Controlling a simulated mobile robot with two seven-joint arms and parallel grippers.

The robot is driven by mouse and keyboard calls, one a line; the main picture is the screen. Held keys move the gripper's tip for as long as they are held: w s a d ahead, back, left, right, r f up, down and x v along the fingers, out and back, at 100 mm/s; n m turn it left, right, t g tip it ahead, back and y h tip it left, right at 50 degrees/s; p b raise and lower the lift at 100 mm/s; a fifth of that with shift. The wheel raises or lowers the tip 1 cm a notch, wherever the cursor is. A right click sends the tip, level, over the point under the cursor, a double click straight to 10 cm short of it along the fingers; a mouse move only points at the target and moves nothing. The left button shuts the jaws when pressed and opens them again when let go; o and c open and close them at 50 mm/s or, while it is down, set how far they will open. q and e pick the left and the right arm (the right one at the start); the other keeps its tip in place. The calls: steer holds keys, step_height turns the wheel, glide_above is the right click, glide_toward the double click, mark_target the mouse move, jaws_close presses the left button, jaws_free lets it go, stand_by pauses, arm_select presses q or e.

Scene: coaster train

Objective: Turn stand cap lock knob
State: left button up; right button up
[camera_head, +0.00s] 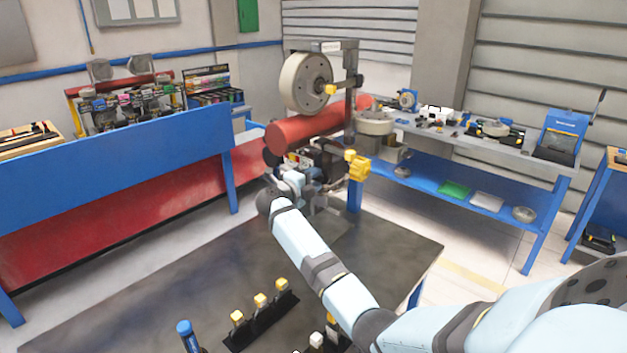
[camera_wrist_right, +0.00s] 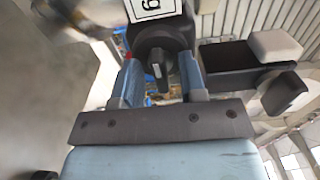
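In the right wrist view, a dark knob with a narrow raised bar (camera_wrist_right: 157,68) sits on a dark round cap under a white number plate (camera_wrist_right: 153,8). My right gripper (camera_wrist_right: 161,78) is open, with its two blue-grey fingers on either side of the knob; gaps show between the bar and the fingers. In the head view, my right arm reaches to the stand (camera_head: 350,110) beyond the dark table, and my right gripper (camera_head: 300,184) is at its lower part, where the knob cannot be made out. My left gripper is not in view.
The stand carries a cream wheel (camera_head: 306,82) and a yellow knob (camera_head: 358,167), close to my right gripper. A red cylinder (camera_head: 320,125) lies behind. The dark table (camera_head: 390,245) holds a rack of yellow-topped pieces (camera_head: 260,318). A blue-framed bench (camera_head: 480,150) stands at right.

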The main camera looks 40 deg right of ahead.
jaws_close()
steer(key=shift+a+n, duration=0.1)
steer(key=shift+n, duration=0.2)
steer(key=n, duration=1.7)
steer(key=shift+r, duration=0.15)
steer(key=shift+n, duration=0.4)
stand_by(0.3)
